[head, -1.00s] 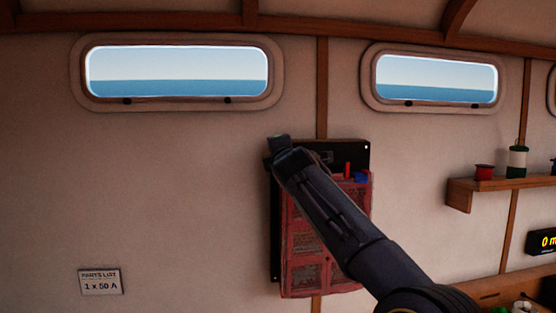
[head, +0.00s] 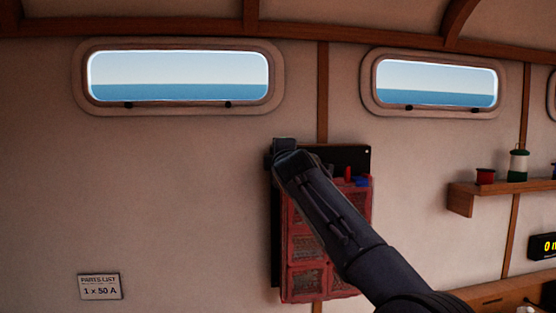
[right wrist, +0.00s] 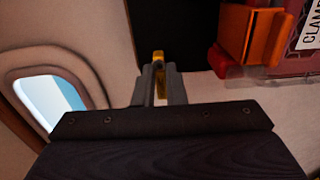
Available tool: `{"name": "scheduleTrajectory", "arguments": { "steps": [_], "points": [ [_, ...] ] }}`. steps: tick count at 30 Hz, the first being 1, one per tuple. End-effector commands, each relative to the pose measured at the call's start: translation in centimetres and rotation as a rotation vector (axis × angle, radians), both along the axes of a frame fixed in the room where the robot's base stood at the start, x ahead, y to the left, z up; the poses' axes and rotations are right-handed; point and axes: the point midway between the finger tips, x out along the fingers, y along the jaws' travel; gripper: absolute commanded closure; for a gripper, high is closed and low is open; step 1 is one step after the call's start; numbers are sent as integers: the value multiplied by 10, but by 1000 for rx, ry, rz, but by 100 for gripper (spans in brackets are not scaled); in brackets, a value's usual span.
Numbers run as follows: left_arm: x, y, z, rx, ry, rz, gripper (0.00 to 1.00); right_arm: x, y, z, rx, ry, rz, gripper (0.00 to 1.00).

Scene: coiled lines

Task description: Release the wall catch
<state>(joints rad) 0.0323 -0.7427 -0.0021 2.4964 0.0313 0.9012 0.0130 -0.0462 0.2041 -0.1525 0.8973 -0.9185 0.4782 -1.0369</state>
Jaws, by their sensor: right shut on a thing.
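The wall catch shows as a small yellow piece (right wrist: 159,57) at the left edge of a dark panel in the right wrist view. My right gripper (right wrist: 160,74) is shut on it, with the two grey fingers either side. In the head view my right gripper (head: 283,148) is at the upper left corner of the black wall board (head: 345,156); it and my arm hide the catch there. A red compartment box (head: 304,283) hangs on the front of the board, partly behind my arm. My left gripper is not in view.
An orange block (right wrist: 252,33) and a red part of the box are close right of my right gripper. A parts list sign (head: 99,287) is on the wall at lower left. A wooden shelf (head: 470,190) with spools stands out at right.

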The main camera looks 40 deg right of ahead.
Motion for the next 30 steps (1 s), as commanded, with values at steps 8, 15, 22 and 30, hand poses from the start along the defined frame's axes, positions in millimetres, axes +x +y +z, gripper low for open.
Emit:
{"name": "scheduleTrajectory", "arguments": {
  "steps": [8,15,22,30],
  "points": [
    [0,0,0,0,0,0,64,0,0,-1,2,1,0,67],
    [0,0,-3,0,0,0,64,-3,2,-1,1,0,1,67],
    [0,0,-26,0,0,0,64,-34,19,-4,1,-3,3,67],
    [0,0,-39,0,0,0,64,-65,36,-2,1,0,1,67]
  ]
}}
